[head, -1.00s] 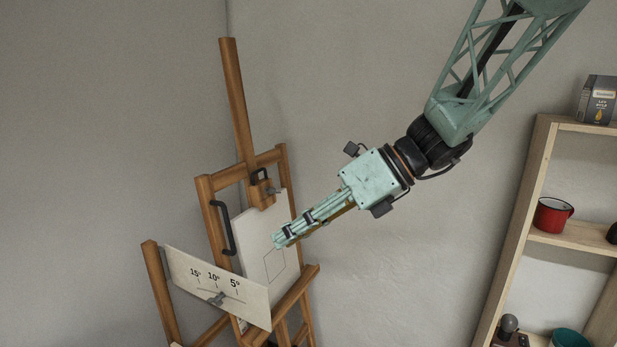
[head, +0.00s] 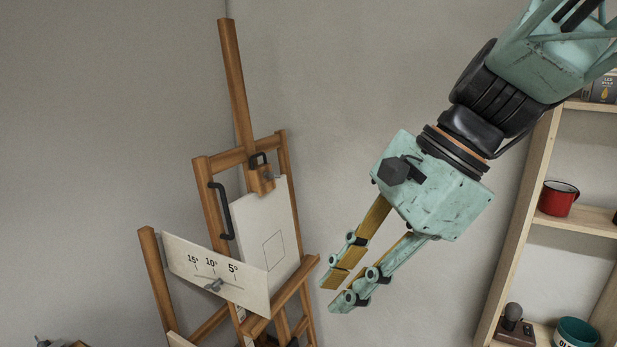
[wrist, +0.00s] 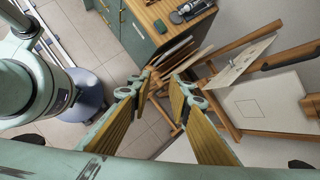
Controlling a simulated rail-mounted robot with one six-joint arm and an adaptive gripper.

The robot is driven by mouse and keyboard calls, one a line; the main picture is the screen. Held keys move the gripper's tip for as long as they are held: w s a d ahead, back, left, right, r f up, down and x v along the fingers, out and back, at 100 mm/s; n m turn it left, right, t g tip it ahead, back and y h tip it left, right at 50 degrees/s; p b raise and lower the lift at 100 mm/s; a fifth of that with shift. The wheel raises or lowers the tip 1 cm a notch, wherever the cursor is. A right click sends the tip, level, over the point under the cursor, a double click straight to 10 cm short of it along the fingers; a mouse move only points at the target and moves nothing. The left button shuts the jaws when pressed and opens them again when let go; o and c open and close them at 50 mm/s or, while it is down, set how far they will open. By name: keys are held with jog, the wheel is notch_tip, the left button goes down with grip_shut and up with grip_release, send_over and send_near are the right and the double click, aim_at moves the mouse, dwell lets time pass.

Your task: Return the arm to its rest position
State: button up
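My gripper (head: 345,285) hangs in the air right of the easel in the head view, pointing down and left. Its two fingers with yellowish pads are apart, with nothing between them. In the wrist view the gripper (wrist: 164,82) also shows a clear gap between its fingers, above the floor. My arm comes from the upper right of the head view.
A wooden easel (head: 239,85) holds a white board (head: 285,220) with a drawn square. An angle plate (head: 190,258) is at its left. A shelf (head: 595,217) at right holds a red mug (head: 558,198). A green cabinet (wrist: 133,32) stands near open floor (wrist: 88,30).

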jog(key=s+d+f+n+t+h+b, duration=0.1)
jog(key=s+d+f+n+h+b, duration=0.2)
jog(key=s+d+n, duration=0.4)
jog(key=s+d+f+n+t+h+b, duration=0.2)
jog(key=s+d+f+n+h+b, duration=0.1)
jog(key=s+d+n, duration=0.4)
jog(key=shift+s+d+f+b, duration=0.35)
jog(key=shift+d+f+b, duration=0.2)
jog(key=shift+d, duration=0.5)
jog(key=shift+w+a, duration=0.1)
jog(key=shift+a, duration=0.05)
